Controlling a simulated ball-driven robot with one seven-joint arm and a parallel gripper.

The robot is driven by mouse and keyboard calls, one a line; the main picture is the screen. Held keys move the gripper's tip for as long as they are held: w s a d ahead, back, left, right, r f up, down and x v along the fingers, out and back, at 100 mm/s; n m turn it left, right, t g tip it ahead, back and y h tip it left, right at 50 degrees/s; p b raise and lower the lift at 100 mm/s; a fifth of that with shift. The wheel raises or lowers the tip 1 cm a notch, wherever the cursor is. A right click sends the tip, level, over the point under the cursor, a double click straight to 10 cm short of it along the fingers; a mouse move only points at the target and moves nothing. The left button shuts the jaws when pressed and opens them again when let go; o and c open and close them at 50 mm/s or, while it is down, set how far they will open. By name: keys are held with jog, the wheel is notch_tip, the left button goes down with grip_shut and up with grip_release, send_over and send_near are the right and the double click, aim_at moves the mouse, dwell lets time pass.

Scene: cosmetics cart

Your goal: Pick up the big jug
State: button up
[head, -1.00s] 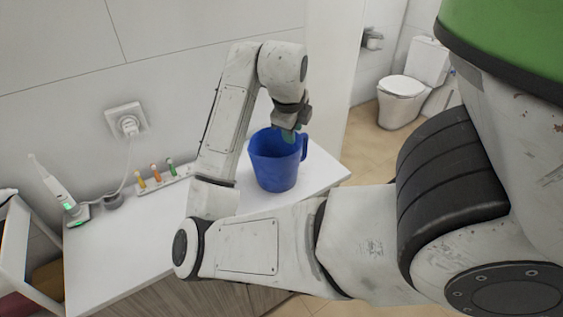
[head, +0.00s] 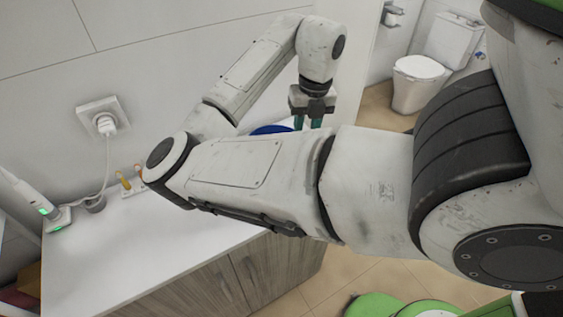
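The big jug is blue. Only a strip of its rim (head: 270,129) shows above my forearm in the head view; its body and handle are hidden behind my arm. My gripper (head: 308,122) points down just right of the visible rim. Its two teal fingers are apart with a gap between them, and nothing shows in the gap. The fingertips' lower ends are close to my forearm's edge, so I cannot tell whether they are beside or around the hidden handle.
The white countertop (head: 110,245) is clear at its front left. A wall socket with a plug (head: 104,123), an electric toothbrush (head: 38,202) and small coloured brush heads (head: 125,182) are at the wall. A toilet (head: 430,75) stands at the back right. Green round objects (head: 375,305) are on the floor.

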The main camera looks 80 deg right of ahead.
jog(key=shift+w+d+f+p, duration=0.15)
jog(key=shift+f+p, duration=0.15)
jog(key=shift+f, duration=0.95)
jog(key=shift+w+a+f+p, duration=0.1)
jog(key=shift+w+f+p, duration=0.15)
jog(key=shift+f, duration=1.05)
jog(key=shift+w+d+f+p, duration=0.1)
jog(key=shift+f+p, duration=0.25)
jog(key=shift+f, duration=0.9)
grip_shut()
